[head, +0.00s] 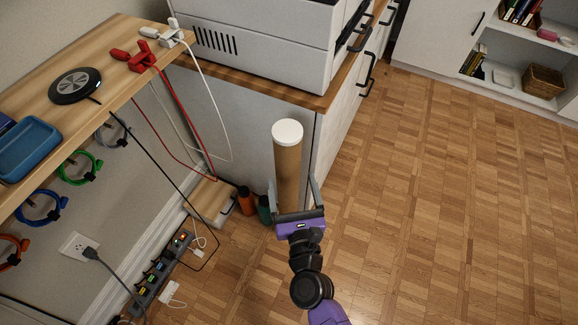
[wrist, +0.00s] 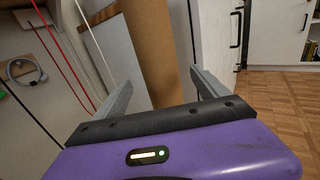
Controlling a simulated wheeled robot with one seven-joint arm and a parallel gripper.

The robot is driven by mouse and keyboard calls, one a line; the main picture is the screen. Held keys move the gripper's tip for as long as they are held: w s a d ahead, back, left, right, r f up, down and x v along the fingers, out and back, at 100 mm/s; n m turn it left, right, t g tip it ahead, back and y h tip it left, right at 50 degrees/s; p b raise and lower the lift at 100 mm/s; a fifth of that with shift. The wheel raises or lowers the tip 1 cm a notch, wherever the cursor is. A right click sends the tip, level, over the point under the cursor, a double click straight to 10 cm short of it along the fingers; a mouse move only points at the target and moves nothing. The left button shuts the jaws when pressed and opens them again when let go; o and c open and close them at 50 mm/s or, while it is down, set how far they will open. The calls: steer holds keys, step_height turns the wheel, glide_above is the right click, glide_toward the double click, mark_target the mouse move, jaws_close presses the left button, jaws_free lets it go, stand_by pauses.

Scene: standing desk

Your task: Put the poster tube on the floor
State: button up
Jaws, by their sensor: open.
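The poster tube (head: 288,163) is a brown cardboard cylinder with a white cap on its upper end. It stands roughly upright in front of the drawer cabinet in the head view. My purple gripper (head: 292,182) is open, with one grey finger on each side of the tube's lower visible part. In the wrist view the brown tube (wrist: 154,50) rises between the two spread fingers. Contact with the fingers cannot be made out. The tube's lower end is hidden behind my gripper, so what it rests on does not show. The wooden floor (head: 430,200) spreads out to the right.
A wooden desk (head: 120,40) with cables and a charging pad is at the left. A power strip (head: 160,272) and orange (head: 246,201) and green bottles (head: 264,209) are on the floor near my gripper. The cabinet (head: 250,150) stands behind the tube. Floor to the right is clear.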

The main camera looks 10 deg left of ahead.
steer(key=shift+v, duration=2.55)
steer(key=shift+d, duration=0.1)
steer(key=s+d+r+n+h, duration=0.2)
steer(key=s+d+r+n, duration=0.1)
steer(key=s+d+n, duration=1.1)
steer(key=s+d+r+n+g+h, duration=0.1)
steer(key=s+d+r+n, duration=0.2)
steer(key=s+r+n, duration=0.2)
steer(key=s+d+r+n+g+h, duration=0.1)
steer(key=s+d+r+n, duration=0.3)
steer(key=s+n, duration=0.5)
steer(key=r+n, duration=0.1)
steer(key=n, duration=0.4)
steer(key=shift+s+d+g+h, duration=0.3)
steer(key=shift+d, duration=0.05)
steer(key=shift+r, duration=0.25)
